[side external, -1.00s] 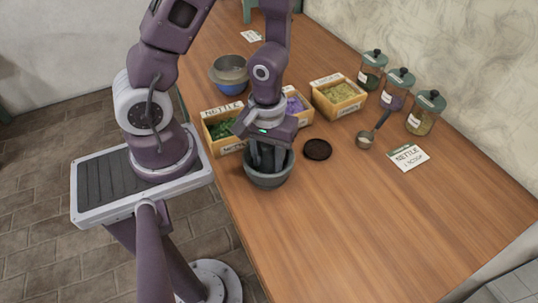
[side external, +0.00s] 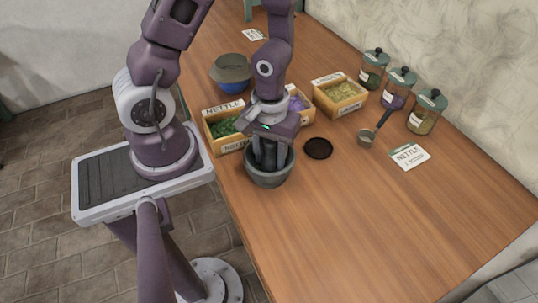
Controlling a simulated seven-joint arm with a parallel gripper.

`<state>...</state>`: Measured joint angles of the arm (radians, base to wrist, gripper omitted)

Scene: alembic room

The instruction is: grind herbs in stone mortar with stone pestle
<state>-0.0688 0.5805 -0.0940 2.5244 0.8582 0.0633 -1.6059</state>
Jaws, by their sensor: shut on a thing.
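The dark grey stone mortar (side external: 270,179) stands on the wooden table near its left edge. My gripper (side external: 266,156) is directly above it, pointing down, with its fingers reaching into the mortar's mouth. The gripper is shut on the stone pestle, which is mostly hidden by the fingers and the mortar wall. The herbs inside the mortar cannot be made out. A wooden box labelled NETTLE (side external: 222,128) with green leaves stands just behind and left of the mortar.
A purple-filled box (side external: 299,105) and a yellow-green-filled box (side external: 340,95) stand behind. A dark round disc (side external: 318,148), a scoop (side external: 367,138), a NETTLE card (side external: 409,156) and lidded jars (side external: 397,90) lie right. The front table is clear.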

